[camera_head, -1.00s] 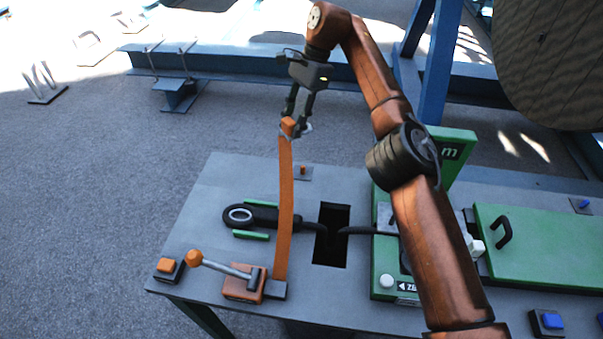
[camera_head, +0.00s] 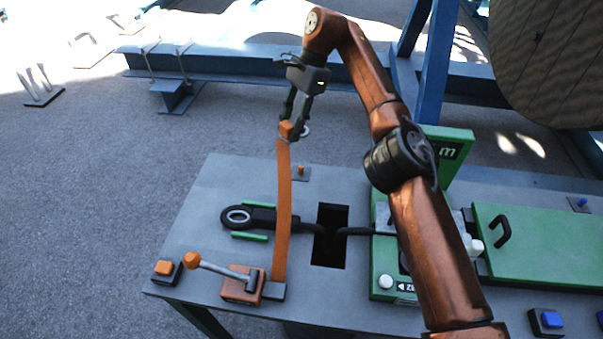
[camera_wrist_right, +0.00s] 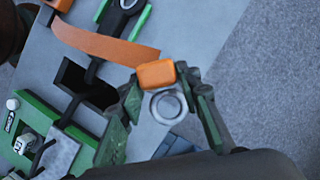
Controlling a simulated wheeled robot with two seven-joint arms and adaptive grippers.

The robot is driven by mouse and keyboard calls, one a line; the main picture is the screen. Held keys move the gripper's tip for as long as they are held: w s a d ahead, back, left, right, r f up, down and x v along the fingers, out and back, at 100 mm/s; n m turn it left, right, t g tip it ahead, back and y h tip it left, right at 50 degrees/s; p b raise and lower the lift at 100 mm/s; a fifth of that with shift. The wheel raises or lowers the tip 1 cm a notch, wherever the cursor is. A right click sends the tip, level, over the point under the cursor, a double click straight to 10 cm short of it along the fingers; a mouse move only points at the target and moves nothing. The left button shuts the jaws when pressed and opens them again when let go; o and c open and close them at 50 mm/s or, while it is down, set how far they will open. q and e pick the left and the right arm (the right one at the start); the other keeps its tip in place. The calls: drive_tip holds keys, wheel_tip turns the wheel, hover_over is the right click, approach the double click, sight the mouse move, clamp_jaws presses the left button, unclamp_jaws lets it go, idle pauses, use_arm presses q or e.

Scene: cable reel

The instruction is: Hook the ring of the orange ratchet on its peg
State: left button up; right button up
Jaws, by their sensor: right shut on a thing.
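The orange ratchet (camera_head: 242,286) sits at the table's front left, its lever with an orange knob (camera_head: 193,259) pointing left. Its orange strap (camera_head: 284,210) rises to an orange end block (camera_head: 286,130) with a grey ring (camera_head: 304,132). My right gripper (camera_head: 294,128) is shut on this strap end, above the far edge of the table. In the right wrist view, the orange block (camera_wrist_right: 156,73) and the ring (camera_wrist_right: 168,106) show between the fingers. The small orange peg (camera_head: 300,170) stands on a grey plate, below and apart from the ring. My left gripper is out of view.
A black cable with a looped end (camera_head: 240,216) lies between green guides, left of a dark rectangular opening (camera_head: 331,236). A green housing (camera_head: 385,282) and a green lid (camera_head: 545,245) stand to the right. An orange button (camera_head: 165,268) is at the left corner.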

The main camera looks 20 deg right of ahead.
drive_tip(key=shift+s+f+p, duration=0.1)
drive_tip(key=shift+f+p, duration=0.4)
drive_tip(key=shift+f, duration=4.35)
drive_tip(key=shift+f, duration=1.05)
drive_tip(key=shift+b, duration=0.3)
